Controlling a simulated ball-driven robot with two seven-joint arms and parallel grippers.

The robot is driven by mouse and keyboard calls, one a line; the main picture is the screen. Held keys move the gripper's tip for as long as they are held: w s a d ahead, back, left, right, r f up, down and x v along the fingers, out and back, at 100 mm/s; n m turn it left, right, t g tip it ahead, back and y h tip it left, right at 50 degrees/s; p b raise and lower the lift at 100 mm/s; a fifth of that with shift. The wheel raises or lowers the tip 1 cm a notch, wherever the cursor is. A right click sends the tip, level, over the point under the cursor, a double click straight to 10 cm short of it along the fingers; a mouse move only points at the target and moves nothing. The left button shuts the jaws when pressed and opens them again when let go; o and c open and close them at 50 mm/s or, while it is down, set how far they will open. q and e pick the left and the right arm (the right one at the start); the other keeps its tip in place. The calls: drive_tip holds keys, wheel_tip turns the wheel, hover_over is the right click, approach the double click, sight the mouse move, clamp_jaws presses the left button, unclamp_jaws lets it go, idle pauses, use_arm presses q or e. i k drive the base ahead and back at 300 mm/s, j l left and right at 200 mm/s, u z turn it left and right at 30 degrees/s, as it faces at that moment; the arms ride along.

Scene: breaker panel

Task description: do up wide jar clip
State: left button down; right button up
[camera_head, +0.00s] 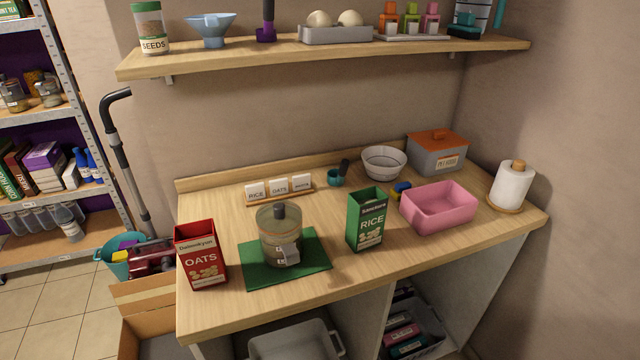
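A wide see-through jar (265,243) stands upright on a green mat (313,262) near the front of the wooden counter. A lid with a dark knob (280,211) sits on top of it. A pale grey clip or tag (289,253) shows on the jar's front, facing me; whether the clip is fastened is too small to tell. Neither of my grippers is in view.
A red oats box (203,262) stands left of the mat, a green rice box (366,222) right of it. A pink bin (440,210), a bowl (384,162) and a paper roll (511,187) stand farther right. Label cards (278,185) stand behind the jar.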

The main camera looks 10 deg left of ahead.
sight(291, 253)
drive_tip(key=k+l+u, duration=0.2)
drive_tip(key=k, duration=0.45)
drive_tip(key=k+l+u, duration=0.25)
drive_tip(key=k, duration=0.35)
drive_tip(key=k+u, duration=0.2)
drive_tip(key=i+j, duration=0.05)
